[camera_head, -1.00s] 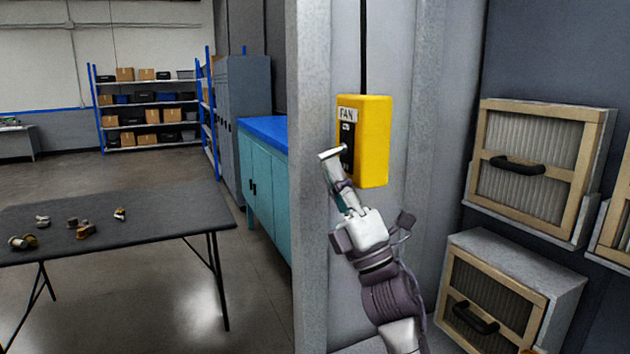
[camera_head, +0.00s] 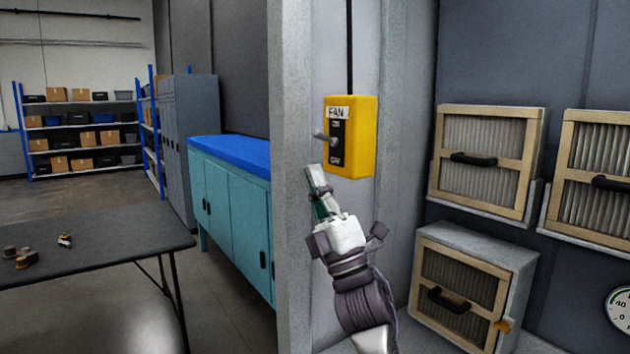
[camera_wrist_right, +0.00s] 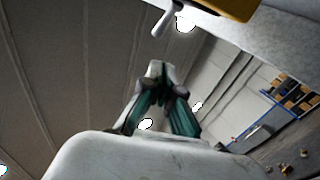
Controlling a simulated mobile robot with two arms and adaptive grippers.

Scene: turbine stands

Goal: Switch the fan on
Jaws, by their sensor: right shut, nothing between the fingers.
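The yellow fan switch box (camera_head: 362,140) is fixed to the grey post, with a "FAN" label above a black plate marked ON and OFF. Its light grey toggle lever (camera_head: 323,136) sticks out to the left from the plate; whether it sits at ON or OFF is hard to tell. My right gripper (camera_head: 314,172) is shut and empty, just below and left of the lever, apart from it. In the right wrist view the closed fingertips (camera_wrist_right: 160,70) point up toward the lever (camera_wrist_right: 165,20) and the yellow box (camera_wrist_right: 228,8). My left gripper is not in view.
A dark table (camera_head: 90,240) with small parts stands at the left. A teal cabinet (camera_head: 230,180) with a blue top is left of the post. Framed filters (camera_head: 487,160) hang at the right, with another filter box (camera_head: 465,285) lower down.

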